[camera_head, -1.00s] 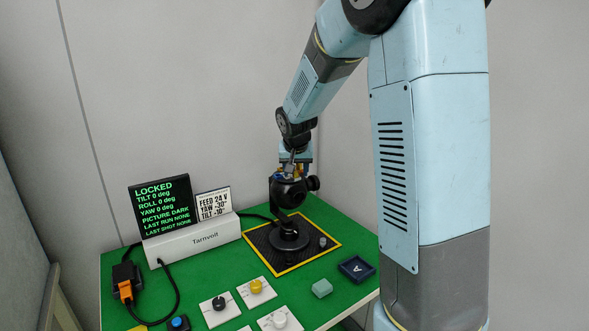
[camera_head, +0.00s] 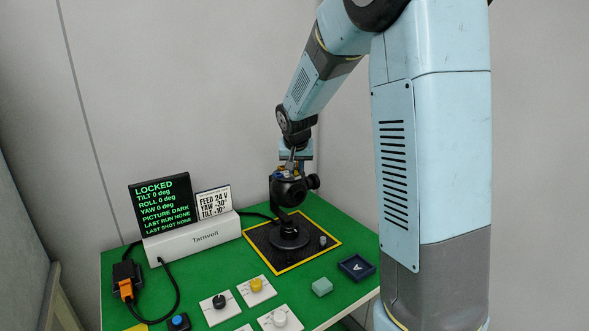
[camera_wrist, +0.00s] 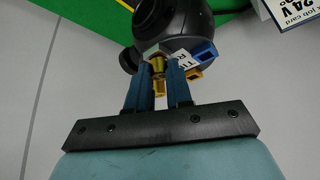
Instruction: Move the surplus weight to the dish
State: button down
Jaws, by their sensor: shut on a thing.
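The black gimbal camera (camera_head: 290,188) stands on its round base on the yellow-edged black mat (camera_head: 262,252). My gripper (camera_wrist: 160,64) is at the top of the camera, with its two blue fingers shut on a small brass-coloured weight (camera_wrist: 158,66). The black camera body (camera_wrist: 182,22) is right behind the fingertips in the wrist view; I cannot tell whether the weight still touches it. A blue piece (camera_wrist: 204,51) and a yellow piece (camera_wrist: 193,73) sit beside the right finger. A dark blue square dish (camera_head: 370,272) marked A lies on the green table, right of the mat.
A Tarnvolt console (camera_head: 192,238) with a screen reading LOCKED and a job card (camera_head: 214,203) stands at the left. A teal block (camera_head: 322,287), a small grey knob (camera_head: 322,241) and several dials, including a yellow one (camera_head: 256,285), are in front. Green table is clear between them.

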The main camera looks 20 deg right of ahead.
jog(key=shift+r, duration=1.3)
jog(key=shift+f, duration=0.1)
